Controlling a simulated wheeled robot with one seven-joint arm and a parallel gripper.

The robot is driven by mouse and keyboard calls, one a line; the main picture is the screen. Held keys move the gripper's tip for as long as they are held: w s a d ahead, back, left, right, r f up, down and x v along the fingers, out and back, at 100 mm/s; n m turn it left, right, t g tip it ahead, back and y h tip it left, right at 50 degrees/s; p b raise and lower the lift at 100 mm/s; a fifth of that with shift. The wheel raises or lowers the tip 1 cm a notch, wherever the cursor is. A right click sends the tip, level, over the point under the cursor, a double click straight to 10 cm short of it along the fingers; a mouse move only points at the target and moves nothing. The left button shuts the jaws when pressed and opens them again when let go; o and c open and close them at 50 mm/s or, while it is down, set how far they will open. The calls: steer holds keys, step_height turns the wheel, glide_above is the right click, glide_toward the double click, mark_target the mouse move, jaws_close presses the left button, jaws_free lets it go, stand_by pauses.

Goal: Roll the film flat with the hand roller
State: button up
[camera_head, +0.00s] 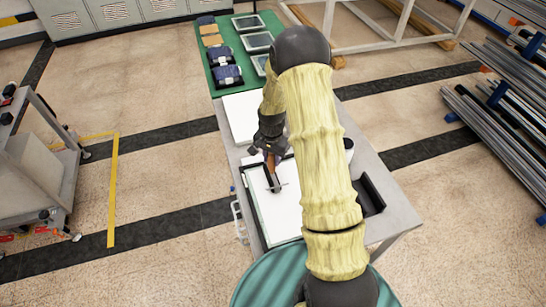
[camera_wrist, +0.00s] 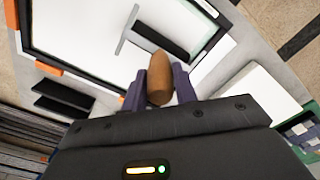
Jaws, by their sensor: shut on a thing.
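My gripper (camera_head: 269,153) is shut on the brown wooden handle of the hand roller (camera_head: 273,172). The handle also shows in the wrist view (camera_wrist: 161,72), between the two purple fingers of my gripper (camera_wrist: 160,88). A thin grey metal part of the roller extends beyond the handle, over the white sheet. The film cannot be told apart from the white surface (camera_head: 284,213) inside a dark-edged frame on the bench. The roller is over the upper part of this surface; whether it touches is not clear. My arm hides the right side of the frame in the head view.
Orange clips (camera_wrist: 50,68) sit on the frame edge. A black tray (camera_head: 370,196) lies at the bench's right. A white board (camera_head: 241,112) and a green mat (camera_head: 207,55) with dark packs and framed panels lie farther back. A cart (camera_head: 45,165) stands left.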

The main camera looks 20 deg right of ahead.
steer(key=shift+s+a, duration=0.15)
steer(key=shift+a, duration=1.6)
